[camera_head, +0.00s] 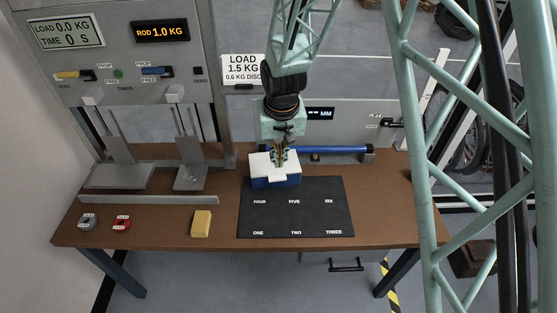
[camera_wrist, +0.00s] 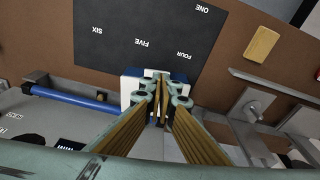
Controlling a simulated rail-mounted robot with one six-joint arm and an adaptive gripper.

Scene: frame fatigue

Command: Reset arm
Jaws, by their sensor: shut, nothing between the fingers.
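In the wrist view my gripper (camera_wrist: 161,90) points down at the box (camera_wrist: 131,94), whose middle is hidden behind the fingers. I cannot tell whether the fingertips touch the box.
The black numbered mat (camera_head: 295,217) is bare in front. A blue rod (camera_head: 335,150) lies behind. A yellow block (camera_head: 201,223), a red disc (camera_head: 121,222) and a grey disc (camera_head: 88,221) lie at the left. A test stand (camera_head: 120,175) with upright posts stands at back left.

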